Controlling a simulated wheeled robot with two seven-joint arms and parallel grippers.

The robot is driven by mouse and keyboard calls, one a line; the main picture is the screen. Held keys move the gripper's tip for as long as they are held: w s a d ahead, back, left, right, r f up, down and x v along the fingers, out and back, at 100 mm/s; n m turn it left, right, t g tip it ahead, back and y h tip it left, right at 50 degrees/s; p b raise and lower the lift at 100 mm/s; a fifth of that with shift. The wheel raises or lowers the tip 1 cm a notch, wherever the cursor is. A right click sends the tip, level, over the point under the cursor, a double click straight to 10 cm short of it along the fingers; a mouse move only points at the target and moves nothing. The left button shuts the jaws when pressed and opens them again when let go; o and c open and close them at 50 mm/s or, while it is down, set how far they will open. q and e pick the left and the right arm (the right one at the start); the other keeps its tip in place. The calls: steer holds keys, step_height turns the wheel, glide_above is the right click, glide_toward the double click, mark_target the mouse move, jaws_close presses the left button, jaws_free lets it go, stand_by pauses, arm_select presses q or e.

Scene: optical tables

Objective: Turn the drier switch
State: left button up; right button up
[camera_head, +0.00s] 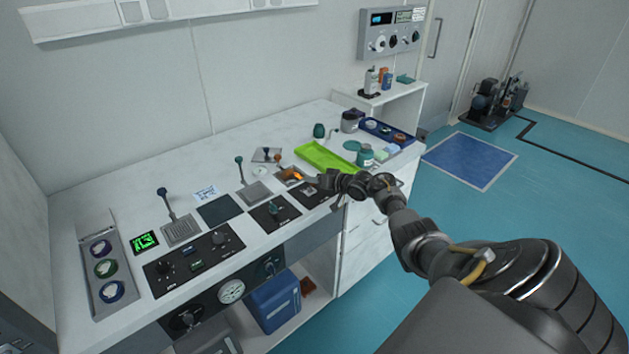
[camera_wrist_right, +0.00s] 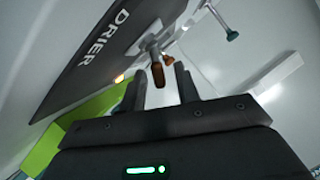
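The drier panel (camera_wrist_right: 100,45) is a black plate with the word DRIER in white, tilted across the upper left of the right wrist view. Its switch (camera_wrist_right: 157,72) is a short metal lever with a brown-orange tip. My right gripper (camera_wrist_right: 160,88) is open, with one dark finger on each side of the lever tip in the picture; I cannot tell whether either touches it. In the head view my right gripper (camera_head: 326,181) is low over the console beside a black panel (camera_head: 310,194), and it hides the switch. My left gripper is not in view.
A bright green tray (camera_head: 325,157) lies just behind my right gripper. A black panel with a teal-knobbed switch (camera_head: 273,209) is to its left. A blue tray (camera_head: 388,132) with small items and a teal-lidded jar (camera_head: 365,156) stand to the right.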

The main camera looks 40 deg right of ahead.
steer(key=shift+s, duration=0.1)
steer(key=v, duration=1)
steer(key=shift+s+r, duration=0.2)
steer(key=shift+s, duration=0.1)
steer(key=shift+f, duration=0.1)
